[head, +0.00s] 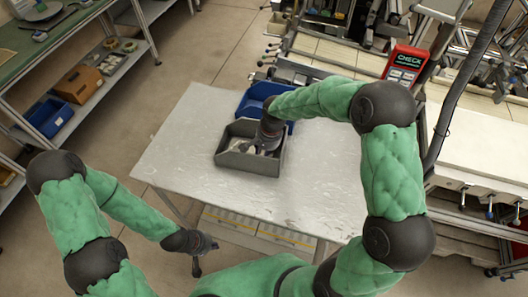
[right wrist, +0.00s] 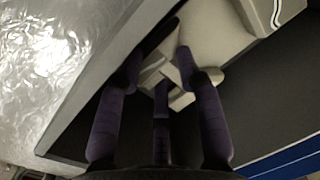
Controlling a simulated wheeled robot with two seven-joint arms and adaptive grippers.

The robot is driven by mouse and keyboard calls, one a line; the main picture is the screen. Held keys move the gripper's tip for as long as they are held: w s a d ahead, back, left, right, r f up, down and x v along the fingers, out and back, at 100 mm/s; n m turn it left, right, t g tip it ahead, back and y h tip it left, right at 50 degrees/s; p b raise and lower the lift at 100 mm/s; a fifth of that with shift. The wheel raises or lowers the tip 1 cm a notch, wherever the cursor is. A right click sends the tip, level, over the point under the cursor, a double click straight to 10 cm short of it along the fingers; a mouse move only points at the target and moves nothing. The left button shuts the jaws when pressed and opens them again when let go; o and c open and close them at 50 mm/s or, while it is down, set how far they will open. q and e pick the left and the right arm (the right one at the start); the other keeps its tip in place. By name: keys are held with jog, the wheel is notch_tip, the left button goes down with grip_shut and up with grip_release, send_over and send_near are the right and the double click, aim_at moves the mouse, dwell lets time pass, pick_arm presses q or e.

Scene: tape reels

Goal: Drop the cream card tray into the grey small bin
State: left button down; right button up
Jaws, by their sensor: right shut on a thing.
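The grey small bin (head: 247,162) stands on the table. My right gripper (head: 268,143) reaches down into it from above. In the right wrist view my right gripper (right wrist: 163,75) is shut on a cream piece, which I take as the cream card tray (right wrist: 152,72), inside the bin's grey walls (right wrist: 92,85). The fingers hide part of it, and I cannot tell whether it touches the bin floor. My left gripper (head: 198,258) is empty, its fingers apart, low beside the table's front edge.
Another cream piece (right wrist: 215,35) with a dark-striped part lies in the bin beside the held one. A blue bin (head: 252,98) stands just behind the grey bin. The white table (head: 310,190) is clear to the right and front. Shelves stand at left.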

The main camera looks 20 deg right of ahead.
jog(key=shift+f, duration=0.3)
jog(key=o, duration=0.9)
jog(key=shift+r, duration=0.6)
jog(key=r+p, duration=0.1)
jog(key=r, duration=0.3)
jog(key=d+r+p, duration=0.1)
jog(key=r, duration=0.3)
jog(key=r+p, duration=0.1)
jog(key=r, duration=0.3)
jog(key=shift+s+d, duration=0.35)
